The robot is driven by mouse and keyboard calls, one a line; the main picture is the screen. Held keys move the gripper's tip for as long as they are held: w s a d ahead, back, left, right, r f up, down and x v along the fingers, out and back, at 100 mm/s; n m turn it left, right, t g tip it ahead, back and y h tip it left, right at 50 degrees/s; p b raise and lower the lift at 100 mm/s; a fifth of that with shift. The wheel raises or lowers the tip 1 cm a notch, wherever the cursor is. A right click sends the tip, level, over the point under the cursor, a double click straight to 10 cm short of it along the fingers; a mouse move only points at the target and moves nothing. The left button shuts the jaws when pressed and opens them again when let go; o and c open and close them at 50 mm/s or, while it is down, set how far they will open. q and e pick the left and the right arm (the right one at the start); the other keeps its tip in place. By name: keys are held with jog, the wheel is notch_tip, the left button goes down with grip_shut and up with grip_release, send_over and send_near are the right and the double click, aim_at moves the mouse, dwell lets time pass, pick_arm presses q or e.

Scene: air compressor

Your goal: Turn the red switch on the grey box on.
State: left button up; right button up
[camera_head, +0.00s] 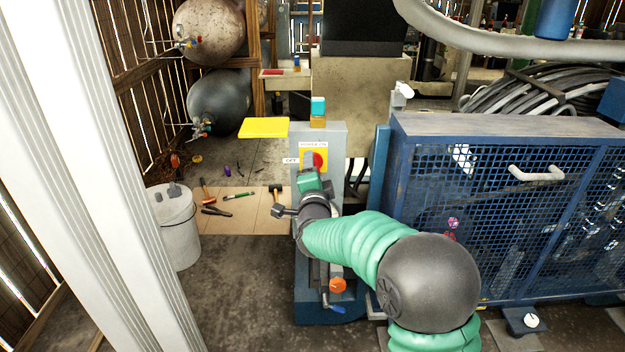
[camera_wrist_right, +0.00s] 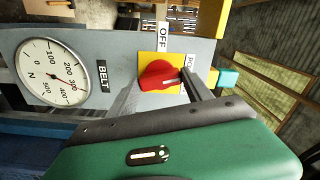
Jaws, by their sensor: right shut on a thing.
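The red switch (camera_head: 320,160) is a round knob on a yellow plate (camera_head: 307,154) on the front of the grey box (camera_head: 335,140). In the right wrist view the red switch (camera_wrist_right: 157,74) shows between the two fingers of my right gripper (camera_wrist_right: 160,88). Its white mark is on the side of the POWER label, with the OFF label (camera_wrist_right: 164,38) to one side. In the head view my right gripper (camera_head: 315,174) is at the switch, its fingers partly hidden. It is shut on the switch. My left gripper is not in view.
A round gauge (camera_wrist_right: 52,74) and a BELT label sit on the same box. A blue mesh cage (camera_head: 480,200) stands close on the right. A white bucket (camera_head: 176,230) and several tools lie left on the floor. A yellow panel (camera_head: 264,127) sticks out left of the box.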

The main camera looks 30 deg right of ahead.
jog(key=shift+f+m+b, duration=0.15)
jog(key=shift+m+b, duration=0.5)
jog(key=shift+m, duration=0.2)
jog(key=shift+f+m+b, duration=0.15)
jog(key=shift+m+b, duration=0.5)
jog(key=shift+m, duration=0.2)
jog(key=o, duration=1.4)
jog(key=shift+d+r, duration=0.1)
jog(key=shift+c, duration=0.2)
jog(key=shift+r, duration=0.1)
jog(key=p+v, duration=0.4)
jog(key=v, duration=1.3)
